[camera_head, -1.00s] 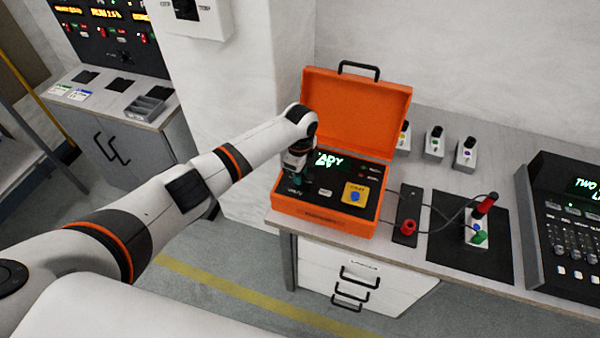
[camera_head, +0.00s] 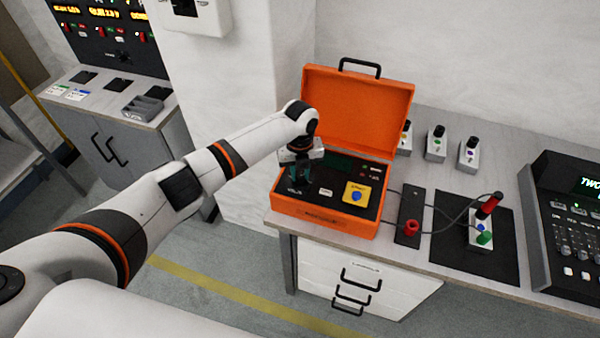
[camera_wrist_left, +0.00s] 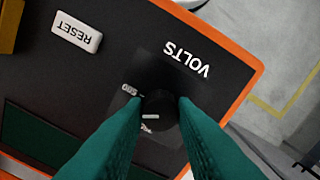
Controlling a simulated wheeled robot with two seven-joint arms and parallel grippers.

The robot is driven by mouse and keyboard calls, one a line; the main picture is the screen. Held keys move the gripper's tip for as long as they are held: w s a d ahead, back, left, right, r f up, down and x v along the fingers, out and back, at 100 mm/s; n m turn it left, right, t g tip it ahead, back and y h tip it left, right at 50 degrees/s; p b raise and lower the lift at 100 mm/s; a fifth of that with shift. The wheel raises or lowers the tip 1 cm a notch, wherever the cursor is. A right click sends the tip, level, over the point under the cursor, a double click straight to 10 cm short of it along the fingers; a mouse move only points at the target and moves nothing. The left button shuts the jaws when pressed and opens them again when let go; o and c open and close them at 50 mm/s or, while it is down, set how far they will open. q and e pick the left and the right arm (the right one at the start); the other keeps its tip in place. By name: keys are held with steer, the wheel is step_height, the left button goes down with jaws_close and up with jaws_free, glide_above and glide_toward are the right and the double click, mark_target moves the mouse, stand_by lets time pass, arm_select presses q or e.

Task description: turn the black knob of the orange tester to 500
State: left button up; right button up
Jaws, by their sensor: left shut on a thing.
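The orange tester (camera_head: 318,222) stands open on the bench, lid up, with a black panel. My left gripper (camera_head: 297,186) comes down over the panel's left part, at the VOLTS label. In the left wrist view the black knob (camera_wrist_left: 160,108) sits between the green fingertips, which are shut on it from both sides. A white mark shows on the knob. A "500" label (camera_wrist_left: 130,90) is beside the knob. Another label lies partly hidden below it. In the head view the knob is hidden by the gripper. My right gripper is not in view.
The tester has a white RESET button (camera_wrist_left: 77,32) and a yellow plate with a blue button (camera_head: 357,196). Cables run right to a black strip (camera_head: 410,205) and a small device on a black mat (camera_head: 460,250). A dark console (camera_head: 570,240) stands at the far right.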

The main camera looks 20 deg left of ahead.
mark_target(300, 175)
arm_select(q)
steer(key=m+b, duration=0.1)
steer(key=m, duration=0.4)
steer(key=shift+r+m, duration=0.1)
steer(key=shift+m, duration=0.2)
steer(key=shift+b, duration=0.3)
steer(key=o, duration=1)
step_height(300, 175, up, 12)
steer(key=b, duration=0.2)
